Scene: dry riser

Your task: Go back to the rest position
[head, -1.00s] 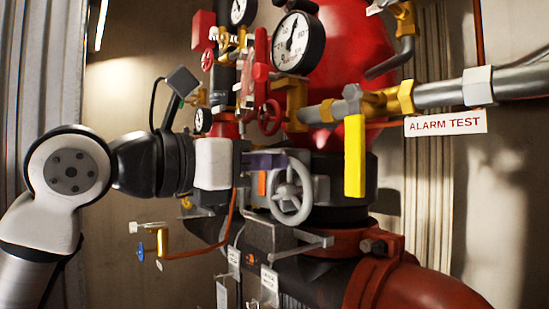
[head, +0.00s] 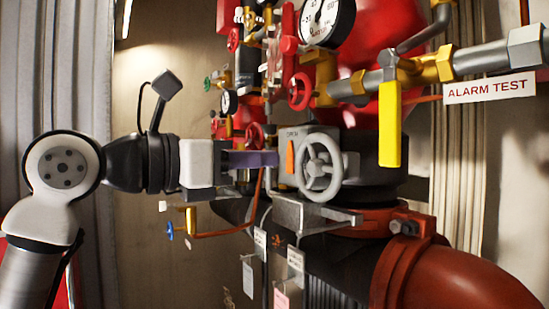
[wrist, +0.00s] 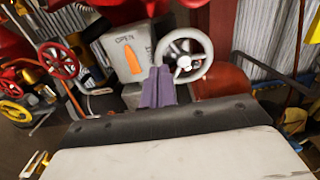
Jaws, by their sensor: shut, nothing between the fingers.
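My gripper (head: 268,159) has purple fingers and is shut with nothing between them. In the head view it points right, toward a grey box (head: 298,148) with an orange pointer and a grey handwheel (head: 320,168). In the wrist view the closed fingers (wrist: 158,88) lie in front of the lower part of the box (wrist: 124,52), just left of and below the handwheel (wrist: 184,55). The box is marked OPEN. I cannot tell whether the fingertips touch the box; they look close to it.
A yellow lever (head: 390,125) hangs down right of the handwheel, near the ALARM TEST sign (head: 489,88). Red handwheels (head: 299,92) and a gauge (head: 327,20) are above. A red pipe (head: 455,280) fills the lower right.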

